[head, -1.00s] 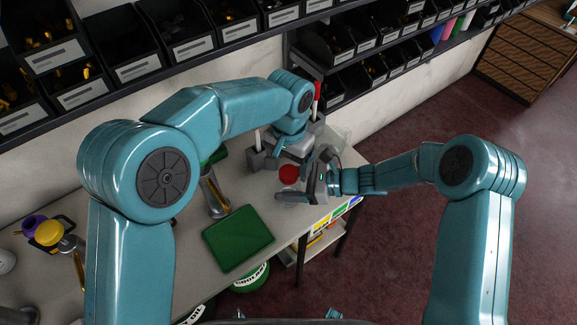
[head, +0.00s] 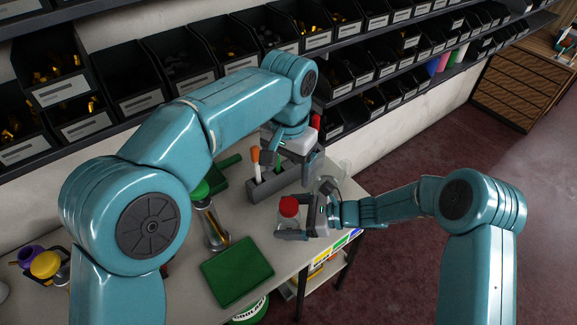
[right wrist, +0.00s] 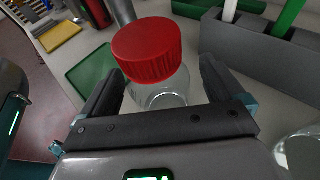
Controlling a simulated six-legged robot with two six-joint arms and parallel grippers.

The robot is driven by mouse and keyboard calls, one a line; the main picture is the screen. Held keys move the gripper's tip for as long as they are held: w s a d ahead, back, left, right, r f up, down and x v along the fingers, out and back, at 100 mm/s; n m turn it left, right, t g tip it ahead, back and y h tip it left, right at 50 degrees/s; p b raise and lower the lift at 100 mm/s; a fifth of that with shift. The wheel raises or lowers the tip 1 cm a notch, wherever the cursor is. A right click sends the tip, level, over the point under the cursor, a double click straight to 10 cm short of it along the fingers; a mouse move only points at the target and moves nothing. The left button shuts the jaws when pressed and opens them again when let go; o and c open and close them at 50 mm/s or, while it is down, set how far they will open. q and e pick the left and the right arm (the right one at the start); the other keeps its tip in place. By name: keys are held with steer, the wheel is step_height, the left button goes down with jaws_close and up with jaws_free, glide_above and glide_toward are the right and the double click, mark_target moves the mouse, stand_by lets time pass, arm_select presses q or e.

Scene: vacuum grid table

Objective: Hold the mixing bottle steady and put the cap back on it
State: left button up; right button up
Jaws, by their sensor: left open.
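The clear mixing bottle (right wrist: 165,97) stands between the two dark fingers of my right gripper (right wrist: 163,85), which is shut on it. The red cap (right wrist: 148,48) sits over the bottle's mouth; I cannot tell whether it is screwed tight. In the head view the red cap (head: 289,207) shows above my right gripper (head: 292,226) near the table's right end. My left gripper (head: 292,158) is open, above and behind the cap, close to the grey pen holder, and apart from the bottle. Its fingertips are partly hidden by its own wrist.
A grey holder (head: 286,184) with pens stands just behind the bottle. A green tray (head: 237,270) lies in front to the left, with a metal cylinder (head: 211,227) beside it. Clear glassware (right wrist: 300,150) stands close on the right. Bin shelves (head: 180,60) line the wall.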

steer(key=b+v, duration=0.1)
steer(key=v, duration=1.5)
steer(key=shift+d, duration=0.15)
